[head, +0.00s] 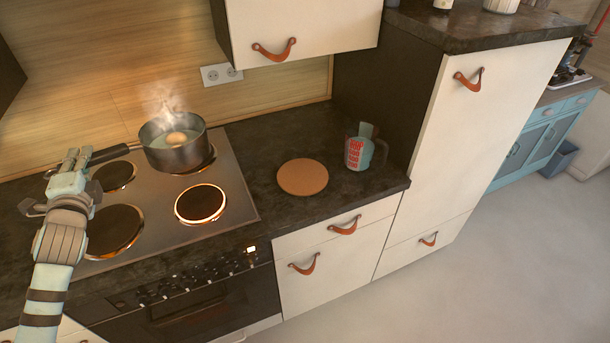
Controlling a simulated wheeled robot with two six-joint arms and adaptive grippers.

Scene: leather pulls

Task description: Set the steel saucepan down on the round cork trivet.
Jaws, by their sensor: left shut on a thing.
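The steel saucepan (178,156) is over the rear right burner of the hob, with steam rising and a round brownish thing in its pale liquid. I cannot tell whether its base touches the burner. Its dark handle points left. My left gripper (75,168) is shut on the handle near its far end. The round cork trivet (302,177) lies flat and bare on the dark counter, right of the hob and apart from the pan. My right gripper is out of view.
A glass measuring jug (358,153) with red markings stands right of the trivet. A wall cabinet (300,28) hangs above the back of the counter, and a tall cabinet (455,130) bounds the right. Counter between hob and trivet is clear.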

